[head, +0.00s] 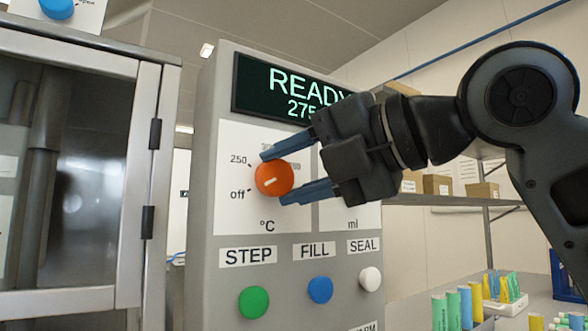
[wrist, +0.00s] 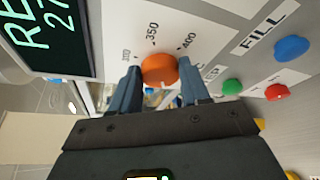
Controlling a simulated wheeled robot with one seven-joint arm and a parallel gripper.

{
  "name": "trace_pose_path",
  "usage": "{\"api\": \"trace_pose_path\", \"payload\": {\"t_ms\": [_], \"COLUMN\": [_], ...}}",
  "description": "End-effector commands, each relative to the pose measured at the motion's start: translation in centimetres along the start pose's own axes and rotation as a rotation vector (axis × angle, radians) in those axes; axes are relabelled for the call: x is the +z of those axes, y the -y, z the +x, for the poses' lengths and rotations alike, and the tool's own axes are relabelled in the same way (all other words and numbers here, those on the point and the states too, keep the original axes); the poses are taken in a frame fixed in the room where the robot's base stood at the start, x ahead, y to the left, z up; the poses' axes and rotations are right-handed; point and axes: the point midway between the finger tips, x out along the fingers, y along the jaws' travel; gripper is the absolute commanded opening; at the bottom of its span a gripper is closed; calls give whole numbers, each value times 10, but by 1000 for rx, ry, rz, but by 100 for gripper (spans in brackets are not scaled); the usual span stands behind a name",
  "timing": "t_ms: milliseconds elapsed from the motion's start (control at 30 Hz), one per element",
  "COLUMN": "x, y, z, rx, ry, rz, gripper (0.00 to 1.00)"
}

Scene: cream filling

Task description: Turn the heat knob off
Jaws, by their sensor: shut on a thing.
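The orange heat knob (head: 274,178) sits on a white dial plate of the grey machine panel. Its short white mark lies on the lower left of its face and slants towards the "off" label (head: 237,194). The "250" label (head: 238,160) is just above "off". My gripper (head: 276,177) has its blue fingers on either side of the knob, one above and one below, shut on it. In the wrist view the knob (wrist: 159,70) is between the two fingertips (wrist: 159,82), and the mark on its face is not visible there.
The display (head: 290,88) reads READY and "275", partly hidden by my arm. Green (head: 253,302), blue (head: 320,290) and white (head: 370,279) buttons sit below the dial. A metal-framed glass door (head: 148,180) is at left. Coloured tubes (head: 465,305) stand at lower right.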

Motion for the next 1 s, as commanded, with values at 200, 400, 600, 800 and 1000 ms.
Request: {"api": "trace_pose_path", "payload": {"t_ms": [200, 400, 600, 800, 1000], "x": [-2, -2, -2, -1, -1], "y": [0, 1, 1, 0, 0], "z": [1, 1, 1, 1, 0], "rx": [-18, -21, -21, -19, -18], "ry": [-5, -5, -5, -3, -2], "rz": [-37, -44, -43, -43, -42], "gripper": [16, 16, 16, 62, 71]}}
